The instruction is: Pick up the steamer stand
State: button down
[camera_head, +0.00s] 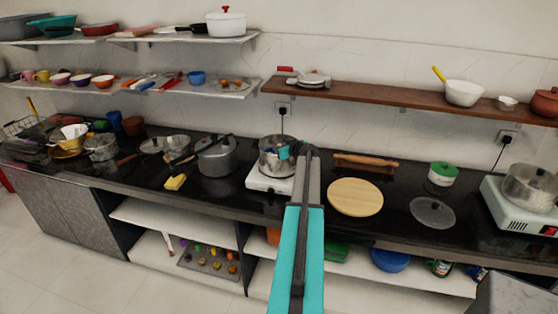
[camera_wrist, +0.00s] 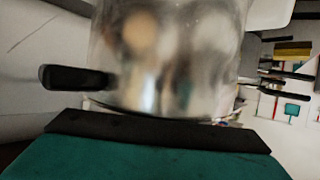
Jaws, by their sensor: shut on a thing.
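A shiny metal vessel (camera_head: 276,160) is at the white stove (camera_head: 268,184), below the wall socket. My gripper (camera_head: 287,152) is at its right side, with a teal part showing against it. In the wrist view, a blurred shiny metal vessel (camera_wrist: 165,60) with a black handle (camera_wrist: 75,78) fills the middle, close in front of my gripper. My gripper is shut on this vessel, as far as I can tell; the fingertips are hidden. I cannot tell whether this vessel is the steamer stand, and I cannot make out a separate stand.
A grey pressure cooker (camera_head: 217,157) stands left of the stove. A round wooden board (camera_head: 355,197), a rolling pin (camera_head: 366,162) and a glass lid (camera_head: 432,211) lie to the right. A brown shelf (camera_head: 380,96) hangs above. Another pot (camera_head: 530,187) stands on the far-right stove.

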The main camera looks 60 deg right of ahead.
jog(key=shift+r, duration=0.2)
notch_tip(320, 180, up, 18)
jog(key=b, duration=0.6)
dwell(0.4)
jog(key=shift+f, duration=0.15)
dwell(0.4)
